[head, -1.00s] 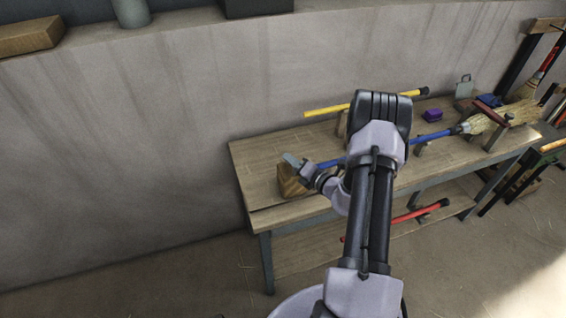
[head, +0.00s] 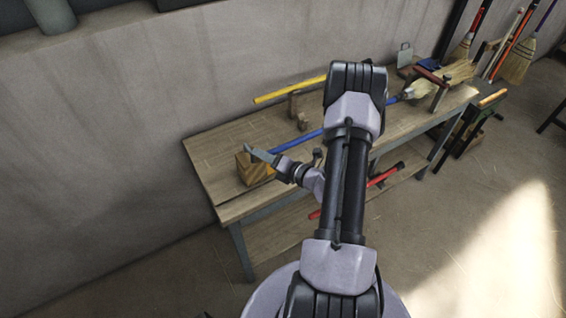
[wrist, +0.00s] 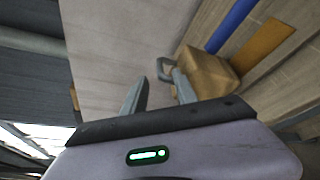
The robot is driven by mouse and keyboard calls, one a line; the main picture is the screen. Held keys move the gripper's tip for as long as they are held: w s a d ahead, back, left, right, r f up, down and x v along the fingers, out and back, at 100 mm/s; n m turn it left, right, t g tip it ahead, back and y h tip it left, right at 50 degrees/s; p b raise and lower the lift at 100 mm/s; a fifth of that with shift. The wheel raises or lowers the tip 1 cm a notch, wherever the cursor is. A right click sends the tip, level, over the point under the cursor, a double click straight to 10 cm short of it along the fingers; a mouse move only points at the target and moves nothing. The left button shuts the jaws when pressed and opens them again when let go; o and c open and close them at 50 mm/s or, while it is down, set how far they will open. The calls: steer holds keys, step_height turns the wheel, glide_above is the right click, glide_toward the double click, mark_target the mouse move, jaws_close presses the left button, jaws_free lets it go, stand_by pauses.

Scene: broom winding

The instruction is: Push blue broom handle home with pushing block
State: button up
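The wooden pushing block (head: 252,170) sits on the near left end of the workbench. The blue broom handle (head: 300,142) lies along the bench, its near end close to the block; I cannot tell if they touch. My arm hides its middle. My gripper (head: 262,154) is at the block's top. In the wrist view my gripper (wrist: 158,82) has its fingers apart with only wall showing between them. The block (wrist: 210,72) is just beyond the right finger, with a grey loop (wrist: 168,64) at its side. The blue handle (wrist: 232,25) runs away behind it.
A red handle (head: 385,176) lies on the lower shelf. Brooms lean at the back right.

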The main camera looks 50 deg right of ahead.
steer(key=v, duration=1)
steer(key=shift+p, duration=0.45)
